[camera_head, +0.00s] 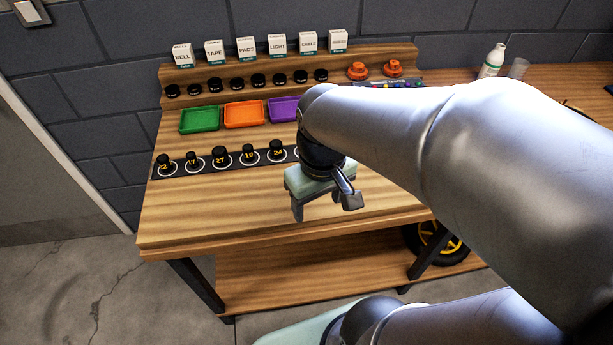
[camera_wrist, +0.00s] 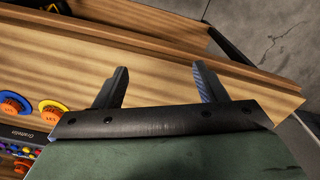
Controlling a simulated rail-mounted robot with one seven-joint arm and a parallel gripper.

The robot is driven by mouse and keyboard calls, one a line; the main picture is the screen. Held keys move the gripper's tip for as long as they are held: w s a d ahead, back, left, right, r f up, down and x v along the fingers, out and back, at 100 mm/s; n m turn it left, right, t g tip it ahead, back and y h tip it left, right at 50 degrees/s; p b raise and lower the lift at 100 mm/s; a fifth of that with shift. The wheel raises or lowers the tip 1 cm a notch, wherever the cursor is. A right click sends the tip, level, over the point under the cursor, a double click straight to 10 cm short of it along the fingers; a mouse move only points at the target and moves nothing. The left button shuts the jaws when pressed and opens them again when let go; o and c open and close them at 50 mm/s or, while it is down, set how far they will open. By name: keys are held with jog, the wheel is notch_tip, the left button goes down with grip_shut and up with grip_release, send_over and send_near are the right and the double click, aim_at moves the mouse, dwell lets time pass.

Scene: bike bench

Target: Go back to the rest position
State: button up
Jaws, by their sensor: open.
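My gripper (camera_head: 322,206) is above the front part of the wooden bench (camera_head: 215,212), with its fingers pointing down. In the wrist view my gripper (camera_wrist: 160,88) is open. Its two dark fingers are apart with only bare wood between them. Nothing is held. My arm reaches in from the right and covers the right part of the bench in the head view.
Green (camera_head: 199,118), orange (camera_head: 244,113) and purple (camera_head: 283,109) trays lie behind a strip of numbered black knobs (camera_head: 221,156). Labelled boxes (camera_head: 246,48) stand on the back shelf. A white bottle (camera_head: 492,61) stands at the back right. The bench's front left is clear.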

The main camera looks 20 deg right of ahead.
jog(key=shift+s+a+f+m, duration=0.2)
jog(key=shift+s+f+m, duration=0.2)
jog(key=shift+s, duration=0.25)
jog(key=shift+s+a+f+m, duration=0.15)
jog(key=shift+s+f+m, duration=0.15)
jog(key=shift+s+m, duration=0.3)
